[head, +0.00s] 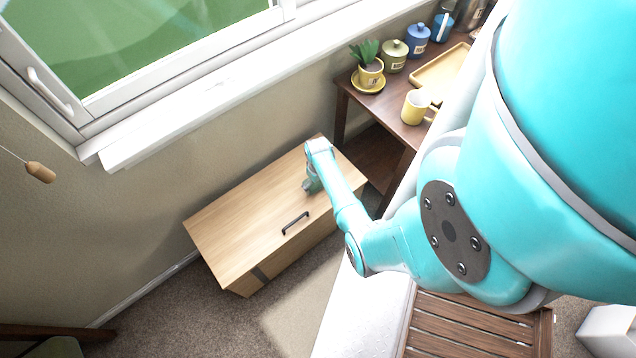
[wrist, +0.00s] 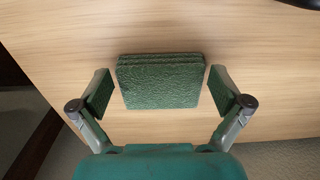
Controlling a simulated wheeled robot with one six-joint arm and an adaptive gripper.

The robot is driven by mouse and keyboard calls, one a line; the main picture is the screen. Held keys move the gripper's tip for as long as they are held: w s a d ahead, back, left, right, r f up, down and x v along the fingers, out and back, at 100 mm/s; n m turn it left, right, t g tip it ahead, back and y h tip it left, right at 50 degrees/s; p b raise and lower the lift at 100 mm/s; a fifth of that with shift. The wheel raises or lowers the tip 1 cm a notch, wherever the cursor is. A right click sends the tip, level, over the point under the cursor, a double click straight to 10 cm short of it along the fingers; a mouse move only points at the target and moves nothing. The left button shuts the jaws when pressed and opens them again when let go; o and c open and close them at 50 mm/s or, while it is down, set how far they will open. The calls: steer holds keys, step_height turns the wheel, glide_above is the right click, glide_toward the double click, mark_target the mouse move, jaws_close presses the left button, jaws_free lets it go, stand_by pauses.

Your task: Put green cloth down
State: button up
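The green cloth (wrist: 160,82) is a folded, textured square in the wrist view. It appears to lie on the light wooden top of the chest (head: 245,215). My gripper (wrist: 160,92) is open, with one finger to the left and one to the right of the cloth. A gap shows between each finger and the cloth. In the head view my gripper (head: 310,186) is over the right part of the chest top, and the cloth cannot be made out there.
The chest has a dark handle (head: 295,223) near its front edge. A dark wooden table (head: 385,103) behind it holds a potted plant (head: 370,68), jars, a yellow mug (head: 415,107) and a tray (head: 441,72). The left part of the chest top is clear.

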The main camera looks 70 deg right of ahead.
steer(key=shift+r, duration=0.1)
step_height(320, 180, up, 12)
steer(key=a+f+n+t+h, duration=0.2)
steer(key=a+f+t, duration=0.1)
steer(key=a, duration=1.1)
steer(key=s+a+r+n+t+h, duration=0.1)
steer(key=s+a+r+t, duration=0.25)
steer(key=a, duration=0.65)
steer(key=s+a+r+n+t+y, duration=0.1)
steer(key=s+a+r, duration=0.3)
steer(key=r, duration=0.6)
steer(key=s+a+r+n+t+y, duration=0.1)
steer(key=s+a+r+t, duration=0.3)
steer(key=r, duration=0.6)
steer(key=s+a+r+n+t+y, duration=0.1)
steer(key=s+a+r+t, duration=0.2)
steer(key=r, duration=0.7)
steer(key=shift+s+a+r, duration=0.25)
steer(key=shift+s+a, duration=0.15)
steer(key=shift+s, duration=0.3)
